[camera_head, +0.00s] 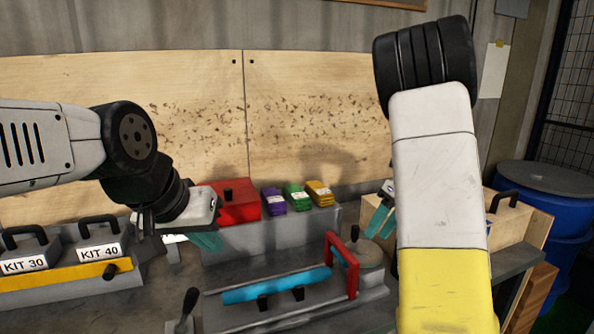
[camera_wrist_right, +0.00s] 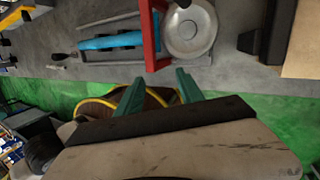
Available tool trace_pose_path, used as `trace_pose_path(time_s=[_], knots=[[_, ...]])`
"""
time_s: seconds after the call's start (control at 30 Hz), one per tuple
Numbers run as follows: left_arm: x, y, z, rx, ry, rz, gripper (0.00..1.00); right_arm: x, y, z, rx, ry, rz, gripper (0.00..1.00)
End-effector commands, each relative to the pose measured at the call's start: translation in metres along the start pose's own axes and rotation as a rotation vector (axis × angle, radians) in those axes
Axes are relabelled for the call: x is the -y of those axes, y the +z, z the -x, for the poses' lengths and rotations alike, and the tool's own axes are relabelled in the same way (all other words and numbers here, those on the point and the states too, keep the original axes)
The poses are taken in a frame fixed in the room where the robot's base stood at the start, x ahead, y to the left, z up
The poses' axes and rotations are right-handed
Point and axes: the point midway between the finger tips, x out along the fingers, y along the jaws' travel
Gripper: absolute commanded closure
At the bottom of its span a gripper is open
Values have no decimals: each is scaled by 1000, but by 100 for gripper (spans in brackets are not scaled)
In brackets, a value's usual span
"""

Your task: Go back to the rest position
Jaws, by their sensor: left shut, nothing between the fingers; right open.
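My left gripper (camera_head: 207,242) has teal fingers, is shut and empty, and hangs above the bench left of the red box. My right gripper (camera_head: 378,220) shows partly behind my white and yellow right arm, with teal fingers pointing down near the wheel end of the grinder. In the right wrist view its two fingers (camera_wrist_right: 160,95) are spread apart with nothing between them. The cylindrical grinder shows a blue cylinder (camera_head: 277,285), a red frame (camera_head: 343,265) and a grey round wheel part (camera_head: 370,262); neither gripper touches it in these views.
Boxes marked KIT 30 (camera_head: 24,255) and KIT 40 (camera_head: 99,246) stand at left. A red box (camera_head: 236,203) and purple, green and yellow packs (camera_head: 318,193) sit at the back. A wooden box (camera_head: 508,222) and blue barrel (camera_head: 560,215) are at right.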

Motion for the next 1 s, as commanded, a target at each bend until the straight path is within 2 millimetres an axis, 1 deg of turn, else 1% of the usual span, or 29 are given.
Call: trace_pose_path(time_s=[0.03, 0.17, 0.23, 0.33, 0.43, 0.5, 0.57, 0.6, 0.7, 0.8, 0.83, 0.9, 1.0], knots=[[0, 0, 0, 0, 0, 0, 100, -14, -8, 6, 30, 23, 134, 56], [0, 0, 0, 0, 0, 0, 100, -50, -28, 18, 81, 29, 545, 56], [0, 0, 0, 0, 0, 0, 100, -70, -38, 25, 106, 8, 778, 56], [0, 0, 0, 0, 0, 0, 100, -98, -53, 36, 126, -53, 1123, 56], [0, 0, 0, 0, 0, 0, 100, -124, -69, 48, 114, -150, 1473, 56], [0, 0, 0, 0, 0, 0, 100, -141, -81, 55, 80, -234, 1719, 56], [0, 0, 0, 0, 0, 0, 100, -154, -92, 59, 28, -313, 1927, 56], [0, 0, 0, 0, 0, 0, 100, -162, -98, 62, -17, -367, 2058, 56], [0, 0, 0, 0, 0, 0, 100, -177, -112, 67, -159, -491, 2343, 56], [0, 0, 0, 0, 0, 0, 100, -186, -123, 70, -310, -578, 2548, 56], [0, 0, 0, 0, 0, 0, 100, -188, -125, 71, -350, -597, 2592, 56], [0, 0, 0, 0, 0, 0, 100, -191, -129, 71, -425, -627, 2670, 56], [0, 0, 0, 0, 0, 0, 100, -193, -132, 72, -484, -645, 2727, 56]])
